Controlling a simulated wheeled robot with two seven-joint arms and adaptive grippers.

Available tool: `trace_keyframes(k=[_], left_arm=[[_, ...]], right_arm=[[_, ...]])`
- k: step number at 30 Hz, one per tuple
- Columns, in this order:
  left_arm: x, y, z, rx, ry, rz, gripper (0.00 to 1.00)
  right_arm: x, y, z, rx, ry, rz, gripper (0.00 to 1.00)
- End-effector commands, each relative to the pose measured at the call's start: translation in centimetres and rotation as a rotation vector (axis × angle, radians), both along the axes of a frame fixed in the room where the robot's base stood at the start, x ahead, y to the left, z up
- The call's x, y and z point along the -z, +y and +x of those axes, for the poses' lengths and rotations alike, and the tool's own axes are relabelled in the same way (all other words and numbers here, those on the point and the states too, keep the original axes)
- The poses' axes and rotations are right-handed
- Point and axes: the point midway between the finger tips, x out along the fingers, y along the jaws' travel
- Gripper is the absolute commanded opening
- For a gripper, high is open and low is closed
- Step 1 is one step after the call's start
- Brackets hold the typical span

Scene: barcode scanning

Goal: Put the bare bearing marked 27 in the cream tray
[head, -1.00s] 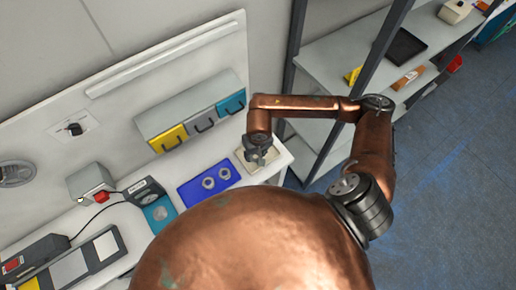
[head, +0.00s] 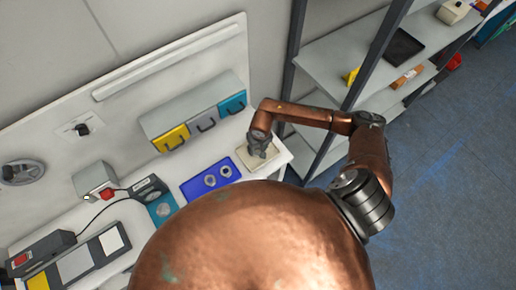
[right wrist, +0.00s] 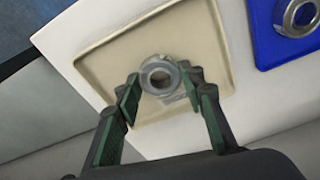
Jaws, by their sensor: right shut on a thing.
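The cream tray (head: 243,154) lies at the right end of the white bench, and it fills much of the right wrist view (right wrist: 108,66). My right gripper (head: 261,155) is over the tray. In the right wrist view, my right gripper (right wrist: 160,88) has its two green-padded fingers on either side of a bare metal ring bearing (right wrist: 157,66) and is shut on it. The bearing is over the tray's floor; I cannot tell whether it touches it. Its marking is not readable. My left gripper is not in view.
A blue tray (head: 193,191) with two more bearings lies just left of the cream tray. Yellow, grey and teal bins (head: 205,119) stand behind. A scale-like device (head: 150,190) is further left. A metal shelf rack (head: 340,62) stands right of the bench.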

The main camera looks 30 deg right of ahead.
Motion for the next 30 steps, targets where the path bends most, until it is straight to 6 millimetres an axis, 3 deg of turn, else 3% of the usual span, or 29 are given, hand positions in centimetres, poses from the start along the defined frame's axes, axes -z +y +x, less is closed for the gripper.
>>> trace_keyframes(k=[7, 8, 15, 26, 30], left_arm=[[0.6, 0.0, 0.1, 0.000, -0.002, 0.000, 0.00], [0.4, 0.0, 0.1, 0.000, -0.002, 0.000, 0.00], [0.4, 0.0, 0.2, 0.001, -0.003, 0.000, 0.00], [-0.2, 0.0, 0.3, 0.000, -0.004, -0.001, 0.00], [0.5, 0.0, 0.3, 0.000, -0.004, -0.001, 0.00]], right_arm=[[0.4, 0.0, 0.0, 0.000, -0.001, 0.000, 0.04], [0.3, 0.0, 0.0, 0.000, 0.000, 0.000, 0.38], [0.2, 0.0, 0.0, 0.000, 0.000, 0.000, 0.54], [-0.2, 0.0, 0.0, 0.001, 0.001, 0.000, 0.54], [-2.0, 0.0, 0.0, -0.001, -0.005, -0.001, 0.54]])
